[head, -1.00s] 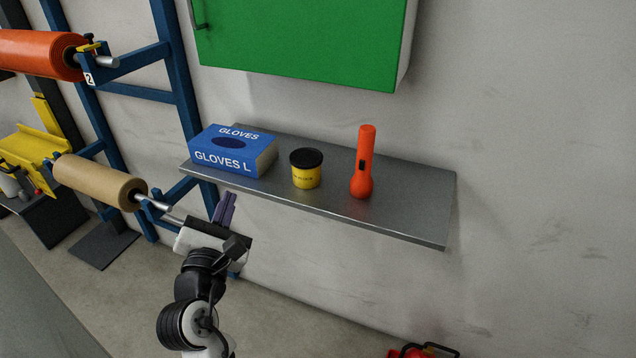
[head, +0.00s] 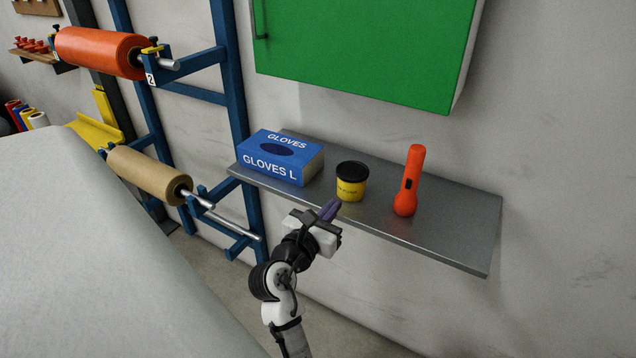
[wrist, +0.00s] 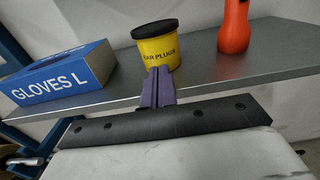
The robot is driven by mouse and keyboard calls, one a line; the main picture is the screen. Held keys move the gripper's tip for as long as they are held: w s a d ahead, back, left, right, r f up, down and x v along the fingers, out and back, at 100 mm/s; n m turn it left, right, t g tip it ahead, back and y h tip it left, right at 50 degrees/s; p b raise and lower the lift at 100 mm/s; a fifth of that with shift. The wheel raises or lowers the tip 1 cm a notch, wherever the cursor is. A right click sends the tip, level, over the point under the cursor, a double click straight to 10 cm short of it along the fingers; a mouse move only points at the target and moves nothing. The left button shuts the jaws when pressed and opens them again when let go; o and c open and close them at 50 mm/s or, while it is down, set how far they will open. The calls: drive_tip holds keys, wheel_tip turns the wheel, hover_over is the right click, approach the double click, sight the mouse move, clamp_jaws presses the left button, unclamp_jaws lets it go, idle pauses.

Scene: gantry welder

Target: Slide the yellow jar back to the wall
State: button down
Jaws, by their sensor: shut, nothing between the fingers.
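The yellow jar (head: 351,190) with a black lid stands upright on the grey metal shelf (head: 440,232), between a glove box and an orange flashlight. It also shows in the wrist view (wrist: 158,50), with "EAR PLUGS" on its label. My gripper (head: 331,208) is shut and empty, its purple fingers together. In the wrist view the fingertips (wrist: 158,72) point at the jar from the shelf's front side and overlap its lower edge. I cannot tell whether they touch it. The wall (head: 415,130) is behind the shelf, with some bare shelf behind the jar.
The blue glove box (head: 270,168) sits to the left of the jar. The orange flashlight (head: 408,185) stands upright to its right. A green cabinet (head: 365,45) hangs above the shelf. A blue rack (head: 231,110) with rolls stands at the left.

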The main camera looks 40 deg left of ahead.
sight(345, 192)
drive_tip(key=shift+p+x, duration=0.3)
drive_tip(key=shift+x, duration=1.4)
drive_tip(key=p+x, duration=0.1)
drive_tip(key=x, duration=0.1)
drive_tip(key=shift+w+r+p, duration=0.25)
drive_tip(key=shift+w+p, duration=0.1)
drive_tip(key=shift+p, duration=0.05)
drive_tip(key=shift+w+a+f, duration=0.15)
drive_tip(key=shift+w, duration=0.15)
drive_tip(key=shift+s, duration=0.2)
